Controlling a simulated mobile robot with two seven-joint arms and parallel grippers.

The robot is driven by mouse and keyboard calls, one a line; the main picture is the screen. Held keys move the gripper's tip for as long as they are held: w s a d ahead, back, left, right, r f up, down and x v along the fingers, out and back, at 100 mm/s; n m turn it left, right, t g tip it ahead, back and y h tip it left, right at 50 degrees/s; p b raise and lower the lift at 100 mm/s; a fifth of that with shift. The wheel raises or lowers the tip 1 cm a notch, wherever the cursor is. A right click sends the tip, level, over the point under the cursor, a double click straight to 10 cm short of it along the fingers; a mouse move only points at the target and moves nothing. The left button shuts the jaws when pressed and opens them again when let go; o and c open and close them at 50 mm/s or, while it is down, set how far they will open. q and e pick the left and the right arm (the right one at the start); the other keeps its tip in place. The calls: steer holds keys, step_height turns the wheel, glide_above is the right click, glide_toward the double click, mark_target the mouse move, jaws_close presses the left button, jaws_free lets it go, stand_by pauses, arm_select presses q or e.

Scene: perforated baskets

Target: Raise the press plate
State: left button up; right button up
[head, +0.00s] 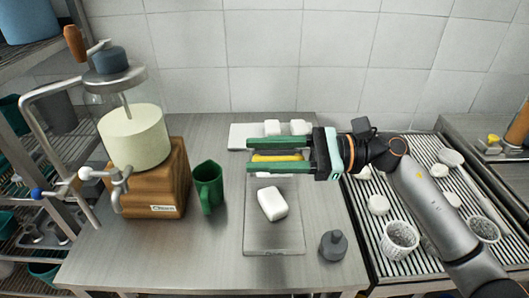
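The press (160,185) stands at the left of the table on a wooden block. A cream cylinder (135,138) sits on the block, under a round metal head (112,76) with a dark hub. A thin rod runs from the head down to the cylinder's top. A crank with a brown handle (75,43) sticks up at the hub. I cannot tell which part is the press plate. My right gripper (276,157), with green fingers, is open over the table's middle, well right of the press. A yellow bar shows between the fingers; whether they touch it is unclear. My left gripper is not in view.
A green mug (208,187) stands just right of the press. A white block (272,204) lies on a clear board (273,240). A grey weight (333,245) is at the front right. Baskets (399,239) and white pieces stand on the ribbed drainer (375,265).

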steer(key=shift+o, duration=0.6)
steer(key=shift+d, duration=0.15)
steer(key=shift+d+f, duration=0.1)
steer(key=shift+d, duration=0.25)
steer(key=d+b, duration=0.4)
steer(key=d, duration=0.7)
steer(key=shift+d, duration=0.3)
